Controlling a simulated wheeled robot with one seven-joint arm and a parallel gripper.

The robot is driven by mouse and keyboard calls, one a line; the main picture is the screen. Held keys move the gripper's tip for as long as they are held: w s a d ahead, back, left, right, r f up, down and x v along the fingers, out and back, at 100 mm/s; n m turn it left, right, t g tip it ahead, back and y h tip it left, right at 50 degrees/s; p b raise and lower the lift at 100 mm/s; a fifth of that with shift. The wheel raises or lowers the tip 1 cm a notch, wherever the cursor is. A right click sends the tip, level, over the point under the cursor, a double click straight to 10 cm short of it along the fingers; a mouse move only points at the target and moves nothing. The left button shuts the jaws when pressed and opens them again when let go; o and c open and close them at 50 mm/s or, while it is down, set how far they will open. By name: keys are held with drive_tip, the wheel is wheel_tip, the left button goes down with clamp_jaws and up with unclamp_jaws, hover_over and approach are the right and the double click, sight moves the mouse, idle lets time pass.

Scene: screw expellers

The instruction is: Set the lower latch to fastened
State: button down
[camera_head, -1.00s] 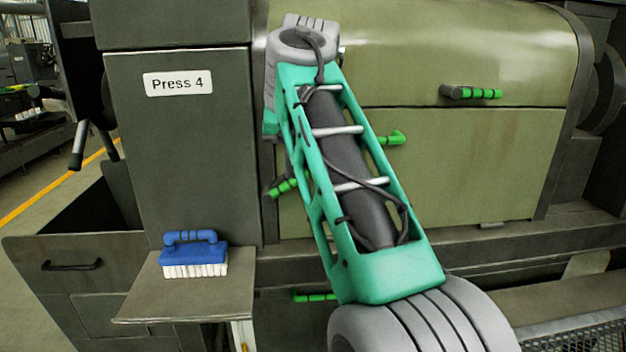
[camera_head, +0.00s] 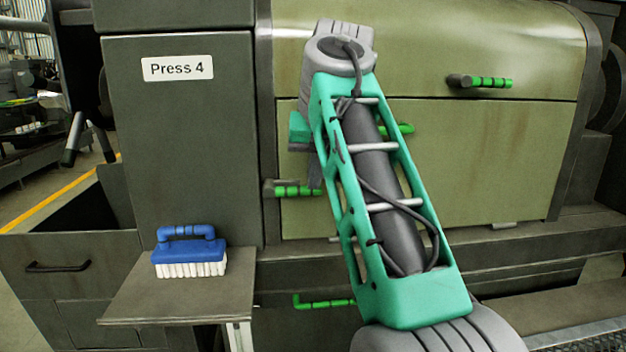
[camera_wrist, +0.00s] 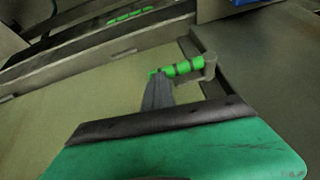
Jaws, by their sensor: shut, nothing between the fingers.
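The lower latch (camera_head: 292,191) has a grey pivot at its left and a green grip that lies about level across the left edge of the lower green panel (camera_head: 470,165). In the wrist view the latch (camera_wrist: 182,68) shows its grey pivot at right and its grip pointing left. My gripper (camera_wrist: 157,92) is shut and empty, its tip at the free end of the grip. I cannot tell whether they touch. In the head view my arm hides most of the gripper; a dark finger part (camera_head: 315,172) shows just right of the latch.
Another green-gripped latch (camera_head: 482,82) is on the upper cover. A green handle (camera_head: 398,130) is partly behind my arm, and another (camera_head: 322,302) is low on the base. A blue brush (camera_head: 189,252) stands on the side shelf (camera_head: 180,298) at left.

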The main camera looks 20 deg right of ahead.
drive_tip(key=shift+d+f, duration=0.1)
drive_tip(key=shift+f, duration=0.6)
drive_tip(key=s+d+r+p, duration=0.3)
drive_tip(key=s+d+r, duration=0.3)
drive_tip(key=s+r, duration=0.1)
drive_tip(key=shift+s+d+r, duration=0.15)
drive_tip(key=shift+s+r, duration=0.15)
drive_tip(key=shift+r, duration=0.55)
drive_tip(key=shift+r+p, duration=0.1)
drive_tip(key=shift+p, duration=0.25)
